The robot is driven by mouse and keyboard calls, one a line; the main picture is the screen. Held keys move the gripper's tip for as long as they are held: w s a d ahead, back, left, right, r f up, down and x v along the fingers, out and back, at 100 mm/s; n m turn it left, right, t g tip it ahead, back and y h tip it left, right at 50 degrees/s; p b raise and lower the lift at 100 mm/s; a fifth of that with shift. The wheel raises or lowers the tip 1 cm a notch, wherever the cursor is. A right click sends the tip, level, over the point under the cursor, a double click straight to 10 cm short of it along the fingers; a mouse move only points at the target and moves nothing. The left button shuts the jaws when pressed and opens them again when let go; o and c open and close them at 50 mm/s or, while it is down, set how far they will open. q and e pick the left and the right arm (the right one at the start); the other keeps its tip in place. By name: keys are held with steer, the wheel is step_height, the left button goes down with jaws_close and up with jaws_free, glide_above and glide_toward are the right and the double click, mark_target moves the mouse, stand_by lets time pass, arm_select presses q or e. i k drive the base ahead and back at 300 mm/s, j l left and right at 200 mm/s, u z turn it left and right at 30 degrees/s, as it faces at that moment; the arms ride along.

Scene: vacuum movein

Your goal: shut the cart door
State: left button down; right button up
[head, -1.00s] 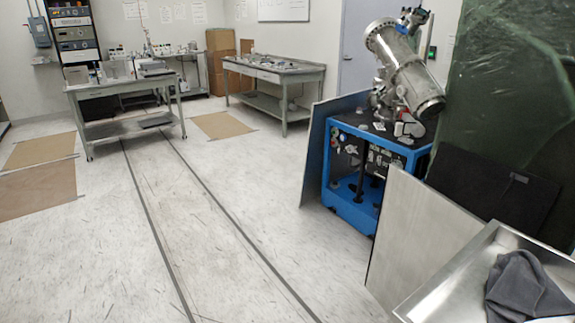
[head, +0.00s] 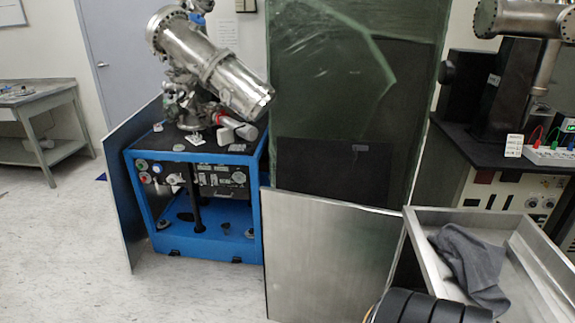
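A blue cart (head: 207,258) stands left of centre, with its front open and gauges, valves and a post showing inside. A large metal cylinder assembly (head: 210,62) sits tilted on its top. A dark grey-blue upright panel (head: 128,190) stands open at the cart's left side, angled outward. A brushed steel upright panel (head: 325,255) stands at the cart's right, in front of a green translucent sheet. I cannot tell which panel is the cart door or where either is hinged. Neither gripper can be made out in the head view.
A steel tray (head: 530,268) holding a grey cloth (head: 468,268) is at the lower right. A black ribbed object (head: 430,308) shows at the bottom edge. Electronics (head: 515,190) stand behind the tray. A workbench (head: 35,115) is at far left. Floor at lower left is clear.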

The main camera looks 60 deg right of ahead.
mark_target(325, 261)
steer(key=i+z, duration=0.25)
steer(key=z, duration=0.2)
steer(key=i+z, duration=0.3)
steer(key=z, duration=0.15)
steer(key=i+j+z, duration=0.15)
steer(key=z, duration=0.35)
steer(key=i+j+z, duration=0.3)
steer(key=z, duration=0.15)
steer(key=i+j+z, duration=0.2)
steer(key=j+z, duration=0.25)
steer(key=l, duration=0.15)
